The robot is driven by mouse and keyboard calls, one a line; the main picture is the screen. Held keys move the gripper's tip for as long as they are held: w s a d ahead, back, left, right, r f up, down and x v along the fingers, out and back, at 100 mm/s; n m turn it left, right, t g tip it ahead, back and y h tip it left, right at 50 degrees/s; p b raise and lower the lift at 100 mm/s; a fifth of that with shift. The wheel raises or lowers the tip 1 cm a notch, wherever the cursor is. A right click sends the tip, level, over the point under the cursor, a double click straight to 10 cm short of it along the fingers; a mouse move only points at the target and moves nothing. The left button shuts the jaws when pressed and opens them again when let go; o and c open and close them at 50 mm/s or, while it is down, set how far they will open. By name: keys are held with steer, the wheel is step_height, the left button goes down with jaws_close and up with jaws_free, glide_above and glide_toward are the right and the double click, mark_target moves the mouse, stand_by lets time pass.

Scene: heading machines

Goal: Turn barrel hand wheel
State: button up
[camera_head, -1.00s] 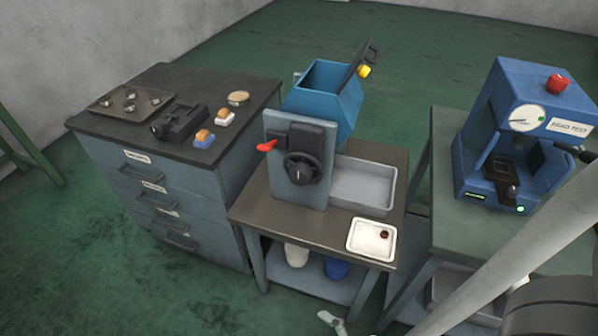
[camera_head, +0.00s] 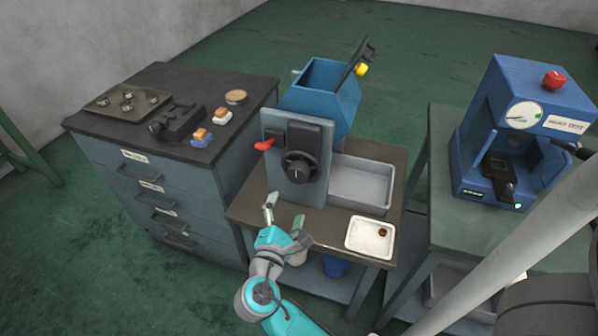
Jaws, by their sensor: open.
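The barrel hand wheel (camera_head: 299,168) is a round black knob with a pale mark, on the grey upright plate (camera_head: 278,184) of the blue barrel machine (camera_head: 325,100). A red lever (camera_head: 264,145) sticks out to its left. My gripper (camera_head: 284,208) is teal with grey fingers. It is open and empty, in front of the machine's table edge and below the hand wheel in the picture. It appears apart from the wheel. My gripper hides part of the table front and the lower shelf.
The drawer cabinet (camera_head: 160,195) stands left. A blue test machine (camera_head: 520,135) stands on the right table. A pale post crosses the lower right.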

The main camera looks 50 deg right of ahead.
mark_target(297, 177)
steer(key=shift+g+h, duration=0.4)
steer(key=x, duration=0.3)
steer(key=r+x, duration=0.1)
steer(key=x, duration=0.3)
steer(key=r+x, duration=0.1)
steer(key=x, duration=0.3)
steer(key=shift+w+d+r, duration=0.1)
steer(key=shift+w+d, duration=0.05)
steer(key=c, duration=1.2)
